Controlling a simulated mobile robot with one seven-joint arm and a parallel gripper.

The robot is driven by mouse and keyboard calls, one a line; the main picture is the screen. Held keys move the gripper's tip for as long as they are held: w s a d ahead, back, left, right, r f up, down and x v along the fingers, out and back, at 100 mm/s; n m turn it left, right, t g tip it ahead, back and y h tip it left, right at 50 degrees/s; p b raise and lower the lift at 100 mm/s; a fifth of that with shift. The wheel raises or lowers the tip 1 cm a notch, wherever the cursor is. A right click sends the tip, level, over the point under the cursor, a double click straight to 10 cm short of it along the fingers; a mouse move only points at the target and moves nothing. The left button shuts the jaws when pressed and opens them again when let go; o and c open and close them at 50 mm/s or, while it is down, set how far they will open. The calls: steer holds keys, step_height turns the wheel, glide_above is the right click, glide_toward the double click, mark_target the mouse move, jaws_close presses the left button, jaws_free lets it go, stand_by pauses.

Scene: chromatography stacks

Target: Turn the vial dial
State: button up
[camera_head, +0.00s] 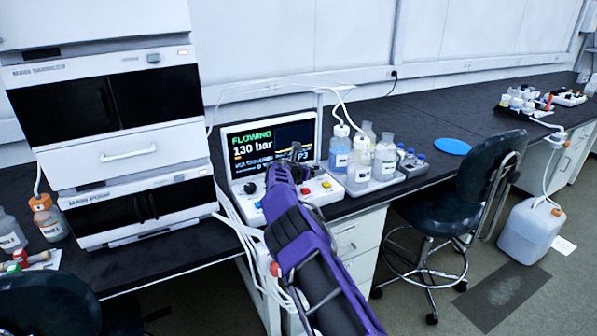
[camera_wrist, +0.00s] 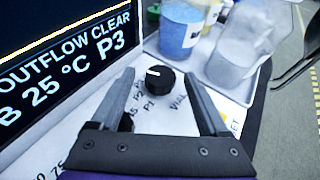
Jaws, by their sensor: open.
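The vial dial is a black knob (camera_wrist: 158,83) with a white pointer line on a white control panel (camera_wrist: 165,118). In the wrist view it sits between the fingers of my gripper (camera_wrist: 158,85), with clear gaps on both sides. My gripper is open and empty. Labels P1 and VIAL are printed near the knob; other position marks are partly hidden by my left finger. The screen (camera_wrist: 60,62) reads OUTFLOW CLEAR, 25 °C and P3. In the head view the screen (camera_head: 268,146) shows FLOWING and 130 bar, and my gripper (camera_head: 296,158) hides the dial.
A tray (camera_head: 378,185) of bottles stands right of the panel. A stacked instrument (camera_head: 110,110) stands left. A chair (camera_head: 485,180) and a waste can (camera_head: 530,232) are at the right.

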steer(key=p+v, duration=0.2)
steer(key=v, duration=1.5)
steer(key=shift+w+r, duration=0.1)
steer(key=shift+r, duration=0.1)
